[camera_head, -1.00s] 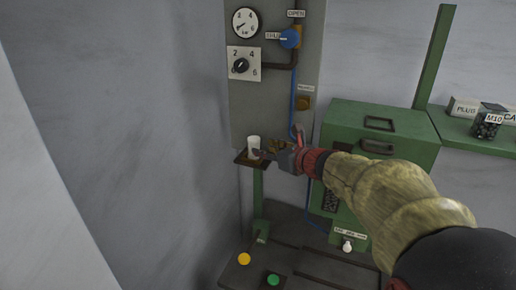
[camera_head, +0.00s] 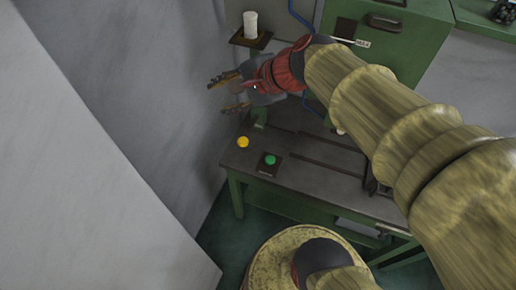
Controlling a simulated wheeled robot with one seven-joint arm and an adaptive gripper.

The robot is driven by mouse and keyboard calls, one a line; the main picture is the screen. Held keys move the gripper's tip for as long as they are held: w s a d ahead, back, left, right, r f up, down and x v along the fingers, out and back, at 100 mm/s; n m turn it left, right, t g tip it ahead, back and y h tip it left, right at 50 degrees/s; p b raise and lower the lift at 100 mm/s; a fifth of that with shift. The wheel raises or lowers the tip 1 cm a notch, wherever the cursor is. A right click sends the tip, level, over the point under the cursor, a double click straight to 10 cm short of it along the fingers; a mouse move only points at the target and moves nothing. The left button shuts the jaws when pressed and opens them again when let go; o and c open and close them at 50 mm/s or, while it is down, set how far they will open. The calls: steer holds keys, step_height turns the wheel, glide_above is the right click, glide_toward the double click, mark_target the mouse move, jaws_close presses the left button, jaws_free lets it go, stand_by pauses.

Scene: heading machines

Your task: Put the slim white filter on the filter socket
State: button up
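The slim white filter (camera_head: 250,25) stands upright near the top of the view, on a small dark square shelf (camera_head: 262,42). The filter socket cannot be told apart from this shelf, and how the filter's base sits is too small to tell. My gripper (camera_head: 220,95) is below the shelf, apart from the filter. Its two fingers are spread and point left, with nothing between them.
A grey bench (camera_head: 310,150) with a yellow button (camera_head: 243,142) and a green button (camera_head: 270,160) lies below my gripper. A green cabinet (camera_head: 400,45) stands behind my arm. A grey wall (camera_head: 150,90) is close on the left.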

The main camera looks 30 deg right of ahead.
steer(key=s+f+n+g+h, duration=0.1)
steer(key=s+f+n+h, duration=0.1)
steer(key=s+n, duration=0.5)
steer(key=s+f+n+g+h, duration=0.2)
steer(key=s+f+n, duration=0.1)
steer(key=s+n, duration=0.5)
steer(key=shift+d+f+n, duration=0.2)
steer(key=shift+f+n, duration=0.2)
steer(key=shift+n, duration=0.6)
steer(key=shift+f, duration=0.1)
step_height(320, 180, down, 20)
steer(key=b, duration=2)
steer(key=shift+o, duration=0.3)
